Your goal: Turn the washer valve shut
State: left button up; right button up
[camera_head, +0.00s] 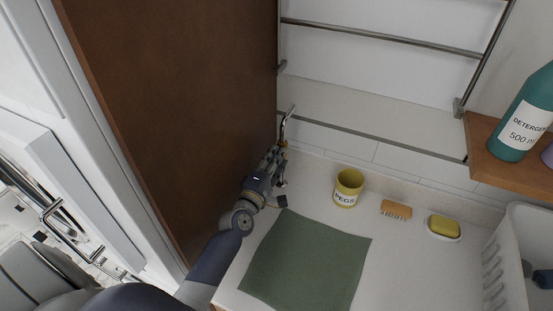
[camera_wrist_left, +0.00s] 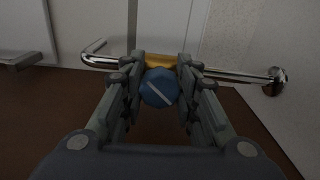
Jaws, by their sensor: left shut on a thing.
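The washer valve's blue knob (camera_wrist_left: 159,88) shows in the left wrist view, many-sided, with a white stripe running diagonally from upper left to lower right. Behind it is the brass valve body (camera_wrist_left: 160,60) on a chrome pipe (camera_wrist_left: 230,75). My left gripper (camera_wrist_left: 160,85) is shut on the knob, with one finger on each side. In the head view my left gripper (camera_head: 278,153) reaches up to the chrome pipe (camera_head: 288,120) beside the brown panel; its fingers hide the knob there. My right gripper is in neither view.
A tall brown panel (camera_head: 180,90) stands close left of my left arm. On the counter are a green cloth (camera_head: 305,262), a yellow PEGS pot (camera_head: 348,188), a brush (camera_head: 396,210) and a sponge on a dish (camera_head: 444,227). A detergent bottle (camera_head: 522,115) stands on a shelf at right.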

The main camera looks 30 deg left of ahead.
pick_arm(q)
jog(key=m+p, duration=0.1)
jog(key=m, duration=0.4)
jog(key=shift+m, duration=0.3)
jog(key=m, duration=0.3)
jog(key=shift+f, duration=0.1)
jog(key=shift+m, duration=0.4)
jog(key=shift+p, duration=0.3)
jog(key=o, duration=1.1)
jog(key=shift+s, duration=0.1)
jog(key=s, duration=1.1)
jog(key=shift+s+d, duration=0.3)
jog(key=shift+s, duration=0.05)
